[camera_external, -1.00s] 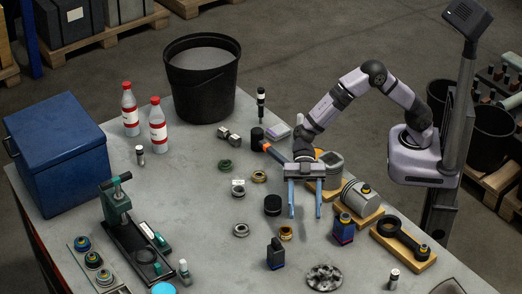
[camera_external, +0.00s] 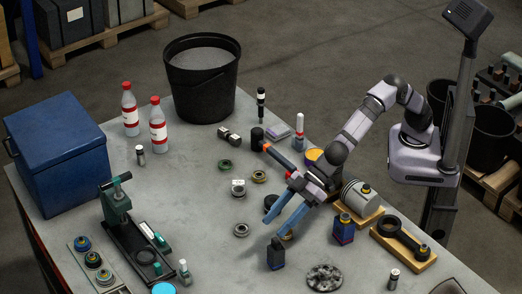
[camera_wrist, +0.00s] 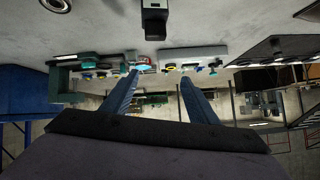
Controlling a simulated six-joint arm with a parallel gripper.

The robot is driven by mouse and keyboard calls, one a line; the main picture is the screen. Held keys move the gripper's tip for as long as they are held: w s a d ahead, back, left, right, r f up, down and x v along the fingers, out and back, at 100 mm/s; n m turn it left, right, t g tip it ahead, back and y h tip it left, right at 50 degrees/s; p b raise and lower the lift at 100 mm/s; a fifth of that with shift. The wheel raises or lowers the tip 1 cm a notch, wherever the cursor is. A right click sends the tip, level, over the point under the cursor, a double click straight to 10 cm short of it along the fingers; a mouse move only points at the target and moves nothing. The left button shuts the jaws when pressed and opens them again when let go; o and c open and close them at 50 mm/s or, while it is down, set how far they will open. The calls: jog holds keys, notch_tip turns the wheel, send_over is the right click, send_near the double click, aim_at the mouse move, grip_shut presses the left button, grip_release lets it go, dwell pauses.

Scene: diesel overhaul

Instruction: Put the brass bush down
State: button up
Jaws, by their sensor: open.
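My gripper (camera_external: 284,229) is open, with its two blue fingers tilted down to the left over the table. In the wrist view the fingers (camera_wrist: 157,75) are spread apart with nothing between them. A small brass-coloured ring, probably the brass bush, stood on the table at this spot earlier; the fingers now cover most or all of it in the external view. It cannot be made out in the wrist view. Another brass-coloured ring (camera_external: 259,177) lies farther back on the table, clear of the fingers.
A dark bottle (camera_external: 276,254) stands close to the fingertips and also shows in the wrist view (camera_wrist: 154,20). A grey metal ring (camera_external: 241,230) lies to the left. The table's left middle is clear.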

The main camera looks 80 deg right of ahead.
jog(key=s+d+f+m+g+h, duration=0.2)
jog(key=d+f+h, duration=0.2)
jog(key=d, duration=0.3)
jog(key=s+d+f+m+g+h, duration=0.1)
jog(key=s+d+f+m+h, duration=0.25)
jog(key=d, duration=0.25)
jog(key=shift+n, duration=0.45)
jog(key=shift+w+p+x, duration=0.15)
jog(key=shift+p+x, duration=0.75)
jog(key=shift+x, duration=1.15)
jog(key=shift+w+p+x, duration=0.15)
jog(key=shift+p+x, duration=0.7)
jog(key=shift+x, duration=1.15)
jog(key=shift+a+r, duration=0.1)
jog(key=c, duration=1.2)
grip_shut()
jog(key=shift+r, duration=0.15)
